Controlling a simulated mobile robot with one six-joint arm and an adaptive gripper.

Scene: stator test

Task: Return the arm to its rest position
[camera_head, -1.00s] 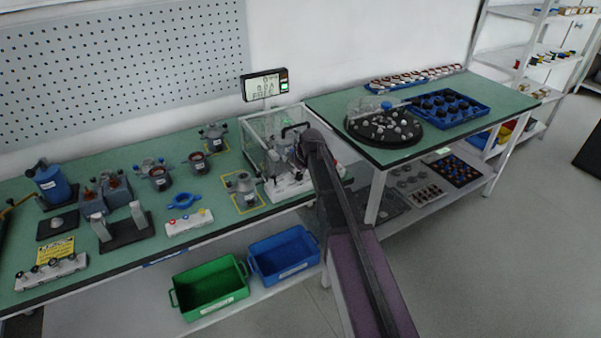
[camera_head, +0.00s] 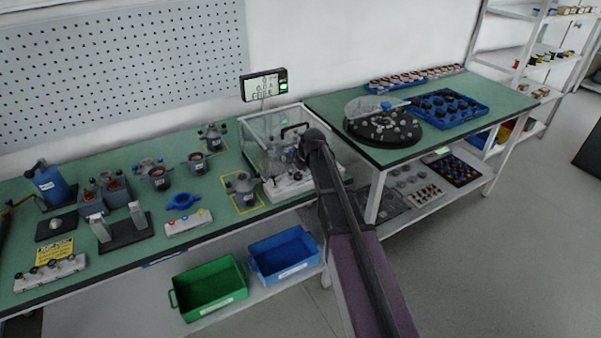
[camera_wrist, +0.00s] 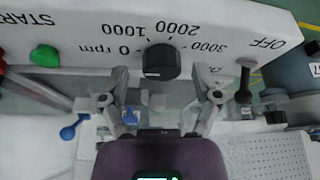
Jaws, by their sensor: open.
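My arm (camera_head: 345,215) reaches from the lower right up to the clear-walled test enclosure (camera_head: 249,143) on the left bench. Its end is beside the enclosure's right part, and the fingers are hard to make out there. In the wrist view my gripper (camera_wrist: 162,105) is open and empty, its two fingers spread apart. Just beyond them is a white control panel (camera_wrist: 100,30) with a black speed knob (camera_wrist: 161,62), a green button (camera_wrist: 45,56) and a black switch lever (camera_wrist: 244,80). The knob stands between the fingertips in the picture; I cannot tell whether they touch it.
A display (camera_head: 264,86) stands behind the enclosure. Several grey motor parts stand on the green bench (camera_head: 110,235). The right bench holds a round black turntable (camera_head: 383,140) and a blue tray (camera_head: 480,112). Green (camera_head: 208,312) and blue (camera_head: 284,274) bins sit below.

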